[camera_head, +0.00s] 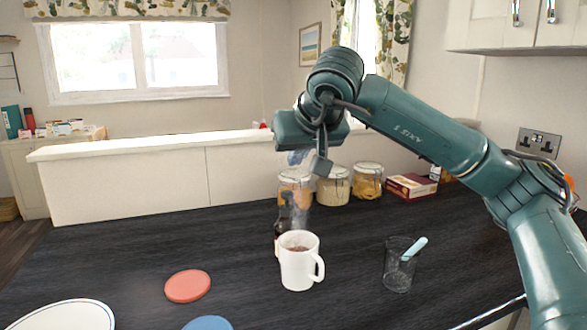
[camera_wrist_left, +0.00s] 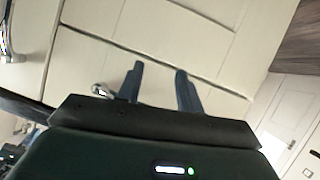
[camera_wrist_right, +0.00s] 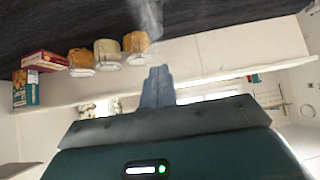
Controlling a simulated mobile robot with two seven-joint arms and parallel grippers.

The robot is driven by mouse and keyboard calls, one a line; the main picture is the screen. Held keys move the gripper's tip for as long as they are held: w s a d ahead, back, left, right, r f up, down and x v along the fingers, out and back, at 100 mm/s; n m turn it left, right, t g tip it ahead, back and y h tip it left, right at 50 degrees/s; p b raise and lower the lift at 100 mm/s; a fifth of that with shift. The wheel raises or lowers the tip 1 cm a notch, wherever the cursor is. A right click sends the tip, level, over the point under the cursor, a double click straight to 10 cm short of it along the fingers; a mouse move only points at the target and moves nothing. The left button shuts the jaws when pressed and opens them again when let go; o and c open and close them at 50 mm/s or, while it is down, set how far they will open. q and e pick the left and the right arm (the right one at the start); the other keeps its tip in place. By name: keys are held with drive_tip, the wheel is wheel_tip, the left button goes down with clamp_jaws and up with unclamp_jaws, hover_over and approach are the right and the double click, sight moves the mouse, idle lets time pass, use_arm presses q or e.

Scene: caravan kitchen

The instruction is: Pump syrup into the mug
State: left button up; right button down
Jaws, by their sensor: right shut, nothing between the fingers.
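A white mug (camera_head: 298,267) with brown liquid inside stands upright on the dark counter, its handle to the right. A dark bottle (camera_head: 285,212), apparently the syrup pump, stands just behind the mug; its lower part is hidden by the mug and its details are blurred. Pale steam rises above the mug. My right gripper (camera_head: 297,158) is above and behind the mug, over the dark bottle; I cannot tell whether it touches it. In the right wrist view its fingers (camera_wrist_right: 159,70) are together and empty. My left gripper (camera_wrist_left: 159,69) is open and empty, facing pale cabinet panels.
A clear glass (camera_head: 398,272) with a light-blue utensil stands right of the mug. A red coaster (camera_head: 187,286), a blue disc (camera_head: 208,323) and a white plate (camera_head: 65,318) lie at front left. Jars (camera_head: 335,187) and a red box (camera_head: 411,186) stand behind.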

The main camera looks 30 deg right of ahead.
drive_tip(key=v, duration=0.3)
drive_tip(key=shift+s+r, duration=0.25)
use_arm(q)
drive_tip(key=shift+r, duration=0.1)
idle(1.0)
